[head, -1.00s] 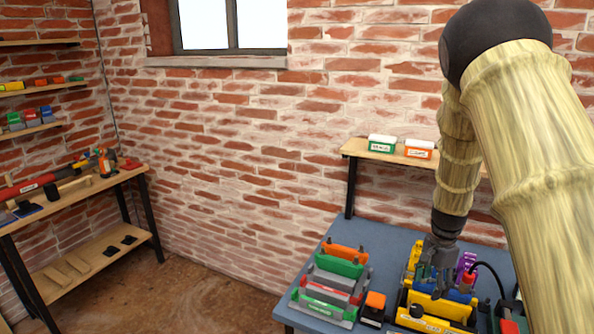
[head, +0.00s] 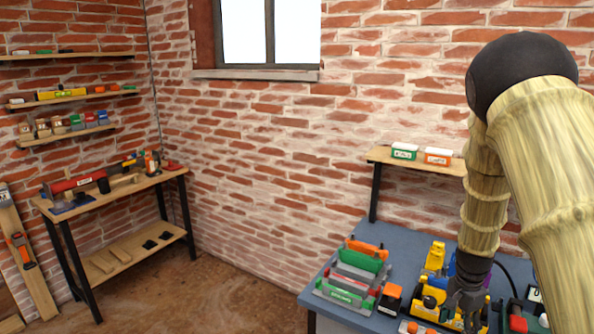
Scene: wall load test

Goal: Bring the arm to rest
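My arm comes in from the right in the head view, covered in a tan, bamboo-like skin with a black elbow. It bends down to my gripper (head: 468,305), which is dark grey and hangs over the blue-topped table (head: 405,236) at the lower right. The gripper overlaps a group of yellow and dark equipment (head: 432,290) in the picture. The fingers are small and merge with the dark parts behind them, so I cannot tell whether they are open or shut, or whether they touch anything.
Left of the gripper sits a grey rack with green and orange pieces (head: 352,275), with an orange-and-black block (head: 390,298) beside it. A workbench (head: 110,192) stands at the left. Open floor (head: 225,300) lies between bench and table.

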